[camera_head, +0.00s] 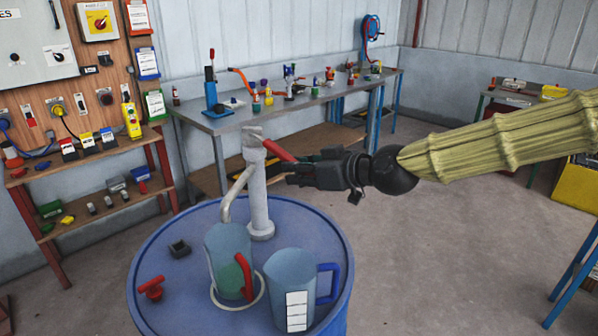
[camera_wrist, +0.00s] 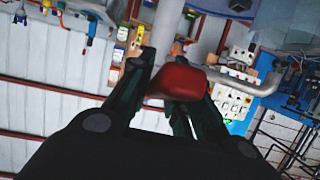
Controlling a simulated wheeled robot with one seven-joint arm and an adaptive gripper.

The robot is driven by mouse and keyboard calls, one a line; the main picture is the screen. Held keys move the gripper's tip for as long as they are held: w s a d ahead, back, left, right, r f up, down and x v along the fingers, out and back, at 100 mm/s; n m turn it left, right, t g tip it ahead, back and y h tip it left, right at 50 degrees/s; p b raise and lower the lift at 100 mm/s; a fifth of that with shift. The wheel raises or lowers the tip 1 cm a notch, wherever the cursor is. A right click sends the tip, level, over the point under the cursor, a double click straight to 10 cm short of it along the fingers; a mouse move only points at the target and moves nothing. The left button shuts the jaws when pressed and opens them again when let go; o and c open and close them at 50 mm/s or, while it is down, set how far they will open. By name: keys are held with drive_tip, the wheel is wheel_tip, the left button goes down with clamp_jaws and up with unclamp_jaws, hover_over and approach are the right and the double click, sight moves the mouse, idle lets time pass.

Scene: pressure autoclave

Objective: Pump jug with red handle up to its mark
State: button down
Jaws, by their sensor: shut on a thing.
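A grey hand pump (camera_head: 259,190) stands upright on the blue drum. Its spout (camera_head: 233,195) curves down to the left, over the jug with the red handle (camera_head: 229,262). That jug stands inside a pale ring on the drum top, and a greenish content shows through its wall. My gripper (camera_head: 292,172) is to the right of the pump head, shut on the red pump lever (camera_head: 279,151). In the wrist view the red lever grip (camera_wrist: 178,82) sits between the dark fingers. The jug's mark cannot be made out.
A jug with a blue handle (camera_head: 290,289) and white label stands right of the red-handled jug. A red valve-like piece (camera_head: 151,288) and a small dark block (camera_head: 179,248) lie on the blue drum (camera_head: 160,245). A cluttered workbench (camera_head: 240,121) stands behind.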

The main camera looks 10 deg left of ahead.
drive_tip(key=c, duration=1.3)
unclamp_jaws()
drive_tip(key=shift+d, duration=0.1)
drive_tip(key=v, duration=1.2)
drive_tip(key=shift+w, duration=0.1)
